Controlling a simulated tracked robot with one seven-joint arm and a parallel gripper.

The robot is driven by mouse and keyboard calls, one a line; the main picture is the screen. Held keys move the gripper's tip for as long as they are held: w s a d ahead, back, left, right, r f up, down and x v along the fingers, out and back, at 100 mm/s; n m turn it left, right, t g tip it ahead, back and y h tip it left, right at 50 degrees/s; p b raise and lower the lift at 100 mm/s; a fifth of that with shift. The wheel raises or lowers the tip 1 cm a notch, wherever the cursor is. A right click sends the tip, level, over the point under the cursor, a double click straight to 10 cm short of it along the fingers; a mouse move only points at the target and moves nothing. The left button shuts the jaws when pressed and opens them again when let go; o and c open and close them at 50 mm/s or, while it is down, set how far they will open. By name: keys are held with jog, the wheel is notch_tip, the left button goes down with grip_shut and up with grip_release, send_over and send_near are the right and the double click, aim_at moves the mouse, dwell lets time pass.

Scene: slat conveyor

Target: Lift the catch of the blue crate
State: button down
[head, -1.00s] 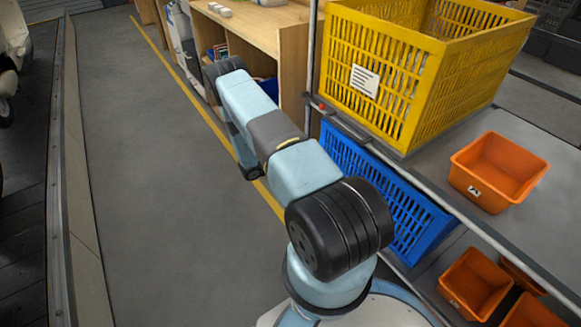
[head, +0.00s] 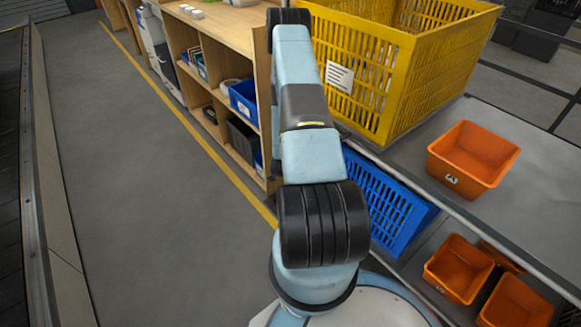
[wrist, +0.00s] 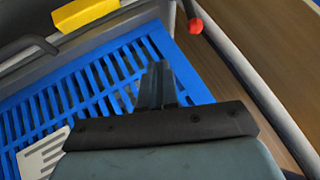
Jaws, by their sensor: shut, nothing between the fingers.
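The blue crate (head: 385,205) stands on the lower shelf, under the yellow crate, partly hidden behind my arm in the head view. In the wrist view its slatted blue side (wrist: 95,85) fills the left and middle, with a white label (wrist: 42,155) at lower left. My gripper (wrist: 157,72) is shut and empty in front of the slats; I cannot tell whether it touches them. In the head view my arm hides it. I cannot make out a catch with certainty.
The yellow crate (head: 340,40) and an orange bin (head: 472,160) stand on the upper shelf (head: 420,170). More orange bins (head: 458,268) sit below. A red knob (wrist: 196,25) and a grey rail (wrist: 255,85) lie right of my gripper. A wooden shelf unit (head: 215,90) stands behind; the left floor is clear.

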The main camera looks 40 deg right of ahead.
jog(key=w+d+f+y, duration=0.1)
jog(key=w+d+f, duration=0.2)
jog(key=w+f, duration=0.2)
jog(key=shift+w+f+t, duration=0.3)
jog(key=shift+w+f, duration=0.1)
jog(key=shift+w, duration=0.4)
jog(key=shift+w+d, duration=0.1)
dwell(0.4)
jog(key=shift+n+g+y, duration=0.3)
jog(key=shift+n+g, duration=0.1)
jog(key=shift+g, duration=0.4)
jog(key=shift+w+r, duration=0.35)
jog(key=shift+w, duration=0.5)
jog(key=shift+w+r, duration=0.35)
jog(key=shift+w, duration=0.45)
jog(key=shift+w+r, duration=0.35)
jog(key=shift+w, duration=0.5)
